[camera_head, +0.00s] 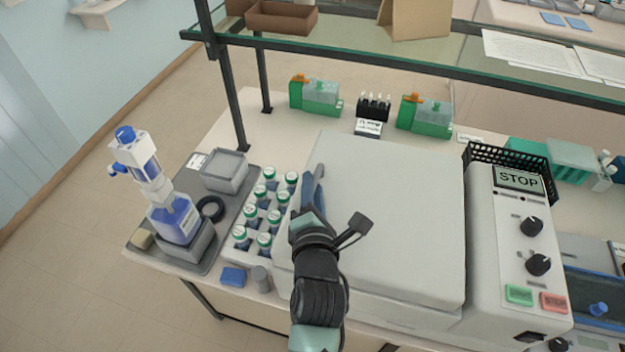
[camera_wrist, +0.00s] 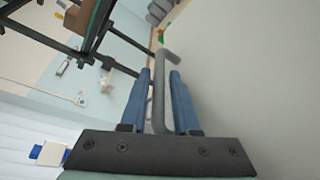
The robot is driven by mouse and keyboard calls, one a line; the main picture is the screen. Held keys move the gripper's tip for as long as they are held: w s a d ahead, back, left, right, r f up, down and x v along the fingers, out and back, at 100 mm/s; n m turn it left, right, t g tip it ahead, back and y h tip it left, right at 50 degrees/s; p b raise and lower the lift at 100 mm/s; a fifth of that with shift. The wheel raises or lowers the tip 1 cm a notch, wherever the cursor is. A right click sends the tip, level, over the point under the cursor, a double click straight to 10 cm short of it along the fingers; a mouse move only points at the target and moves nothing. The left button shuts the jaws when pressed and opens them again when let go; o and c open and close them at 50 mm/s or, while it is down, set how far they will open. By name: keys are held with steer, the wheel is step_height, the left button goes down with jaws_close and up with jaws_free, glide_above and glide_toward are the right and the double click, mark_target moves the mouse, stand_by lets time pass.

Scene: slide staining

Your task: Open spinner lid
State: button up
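The spinner is the large grey-white machine with a broad, flat lid (camera_head: 395,215). The lid looks closed. My gripper (camera_head: 316,188) is over the left side of the lid, with its blue fingers pointing toward the back. In the wrist view, a bent grey bar handle (camera_wrist: 158,95) runs between the two blue fingers of my gripper (camera_wrist: 160,75). The fingers are apart, with a narrow gap seen on either side of the bar. The handle is mostly hidden by my gripper in the head view.
The control panel (camera_head: 519,250) with a STOP display and knobs is right of the lid. Green-capped bottles (camera_head: 264,220) stand close at the left, beside a grey tray (camera_head: 217,250) with a blue dispenser bottle (camera_head: 175,220). A glass shelf (camera_head: 345,55) spans above the back.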

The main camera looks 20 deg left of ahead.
steer(key=shift+w+a, duration=0.15)
steer(key=shift+w, duration=0.25)
jaws_close()
stand_by(1.3)
